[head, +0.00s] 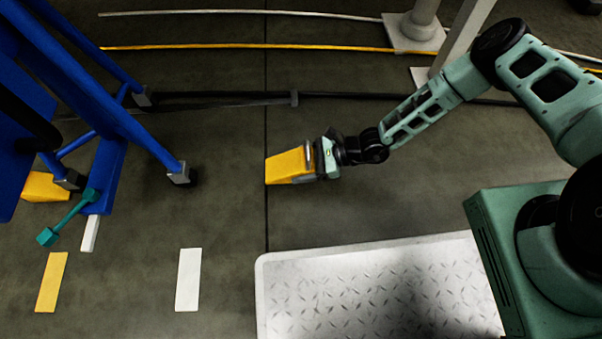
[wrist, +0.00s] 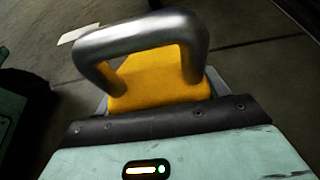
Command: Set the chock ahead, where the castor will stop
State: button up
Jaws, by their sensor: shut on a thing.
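A yellow wedge-shaped chock (head: 288,166) is at the end of my arm in the head view, at or close above the dark floor; I cannot tell if it touches. My gripper (head: 312,160) is shut on it. In the wrist view the yellow chock (wrist: 152,78) shows behind its grey metal handle (wrist: 140,38), at the front edge of my gripper (wrist: 160,118). The fingertips are mostly hidden. A blue wheeled frame (head: 150,135) stands to the left, apart from the chock. Its castors are small and dark, and hard to make out.
Another yellow block (head: 42,187) lies by the blue frame, near a teal bar (head: 68,218). White (head: 188,280) and yellow (head: 51,282) floor marks lie at lower left. A pale tread plate (head: 380,290) covers the lower middle. Cables (head: 220,97) cross the floor behind the chock. Floor between chock and frame is clear.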

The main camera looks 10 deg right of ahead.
jog(key=shift+f+b, duration=1.35)
jog(key=shift+f, duration=0.6)
jog(key=shift+r, duration=0.15)
jog(key=o, duration=1.6)
jog(key=shift+f, duration=0.2)
